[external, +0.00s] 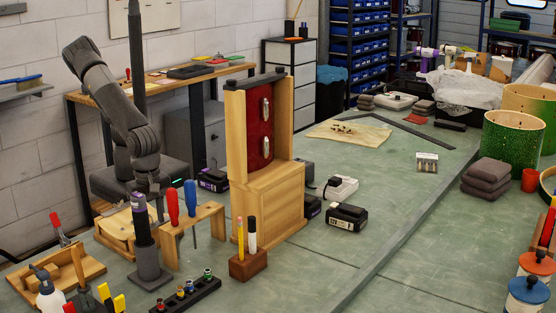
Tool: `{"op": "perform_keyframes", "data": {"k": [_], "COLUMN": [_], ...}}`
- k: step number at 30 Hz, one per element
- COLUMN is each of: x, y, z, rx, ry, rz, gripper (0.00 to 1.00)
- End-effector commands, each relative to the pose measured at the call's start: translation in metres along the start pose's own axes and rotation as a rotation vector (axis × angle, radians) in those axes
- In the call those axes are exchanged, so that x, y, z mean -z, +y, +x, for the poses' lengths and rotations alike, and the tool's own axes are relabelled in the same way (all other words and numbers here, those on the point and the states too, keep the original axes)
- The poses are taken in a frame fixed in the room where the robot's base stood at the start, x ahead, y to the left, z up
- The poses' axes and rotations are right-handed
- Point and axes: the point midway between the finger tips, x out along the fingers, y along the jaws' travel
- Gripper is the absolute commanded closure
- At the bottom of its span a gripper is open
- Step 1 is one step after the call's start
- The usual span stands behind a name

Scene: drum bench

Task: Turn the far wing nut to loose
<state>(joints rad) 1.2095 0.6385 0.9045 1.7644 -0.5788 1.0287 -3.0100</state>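No wing nut can be made out for certain at this size. My gripper (153,203) points down at the left of the bench, partly hidden behind a purple-banded tool in a dark stand (148,262). It is close to a low wooden fixture (112,231); I cannot tell whether they touch, and its fingers are too small and covered to read. A tall wooden stand (268,202) to the right holds a red panel (254,128) with two chrome lugs. A dark bar (256,80) runs along its top, with small dark pieces at the ends.
A wooden rack (205,222) with red and blue screwdrivers, a marker block (248,264) and a black strip of small coloured pieces (187,296) crowd the front. A black battery (346,217) lies right of the stand. The bench middle (420,235) is mostly clear.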

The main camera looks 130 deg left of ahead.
Motion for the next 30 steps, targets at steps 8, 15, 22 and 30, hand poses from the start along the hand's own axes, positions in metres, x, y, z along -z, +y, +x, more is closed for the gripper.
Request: {"op": "perform_keyframes", "data": {"k": [8, 15, 22, 30], "x": [0.000, 0.000, 0.000, 0.000], "y": [-0.001, -0.001, 0.000, 0.000], "z": [-0.015, -0.064, -0.099, -0.108], "rx": [0.000, 0.001, 0.000, 0.000], "ry": [-0.002, -0.003, -0.002, 0.000], "rz": [0.002, 0.003, 0.000, 0.000], "gripper": [0.66, 0.66, 0.66, 0.66]}}
